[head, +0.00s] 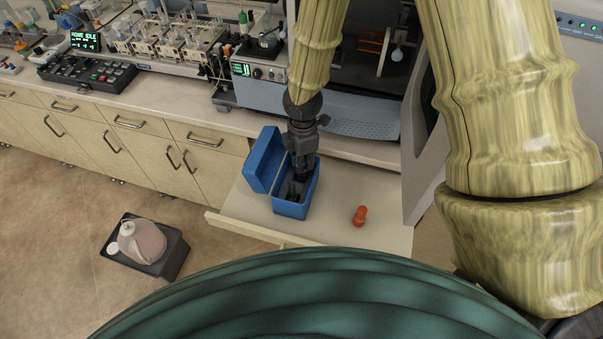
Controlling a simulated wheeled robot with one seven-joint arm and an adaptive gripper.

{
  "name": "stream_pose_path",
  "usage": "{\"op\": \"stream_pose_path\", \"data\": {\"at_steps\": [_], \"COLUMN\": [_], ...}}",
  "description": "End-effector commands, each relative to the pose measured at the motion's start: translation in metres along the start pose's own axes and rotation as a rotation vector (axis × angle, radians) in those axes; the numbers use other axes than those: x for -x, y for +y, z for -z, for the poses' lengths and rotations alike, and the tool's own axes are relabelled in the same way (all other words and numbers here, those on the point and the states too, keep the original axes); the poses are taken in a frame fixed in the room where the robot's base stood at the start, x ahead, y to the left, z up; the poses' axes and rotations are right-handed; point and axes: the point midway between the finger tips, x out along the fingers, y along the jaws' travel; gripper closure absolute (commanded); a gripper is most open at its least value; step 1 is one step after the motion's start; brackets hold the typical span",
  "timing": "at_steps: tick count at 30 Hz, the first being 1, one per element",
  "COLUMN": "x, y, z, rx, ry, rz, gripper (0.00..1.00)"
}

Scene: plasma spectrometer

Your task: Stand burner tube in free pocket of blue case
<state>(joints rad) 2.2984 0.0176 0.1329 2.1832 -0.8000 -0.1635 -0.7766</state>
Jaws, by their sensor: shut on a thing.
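The blue case (289,209) stands on the pulled-out shelf, with its blue lid (264,158) open towards the left. My gripper (298,186) points down over the case opening, with its fingers at or inside the rim. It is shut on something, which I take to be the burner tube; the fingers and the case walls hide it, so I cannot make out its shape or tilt. The pockets inside the case are dark and mostly covered by my gripper, so I cannot tell which pocket lies under it.
An orange object (359,216) with a narrow waist is on the shelf (335,228) right of the case. The spectrometer (345,110) stands behind. A dark bin (165,262) with a jug (142,240) sits on the floor at left. The shelf's front right is clear.

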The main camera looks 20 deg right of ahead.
Motion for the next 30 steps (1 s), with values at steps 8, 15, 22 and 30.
{"op": "stream_pose_path", "data": {"at_steps": [8,15,22,30], "x": [-0.020,-0.045,-0.047,-0.048], "y": [0.005,0.005,0.006,0.006], "z": [0.001,0.001,0.001,0.001], "rx": [0.001,0.002,0.001,0.001], "ry": [0.003,0.002,0.003,0.002], "rz": [0.004,0.007,0.006,0.006], "gripper": [1.00,1.00,1.00,0.78]}}
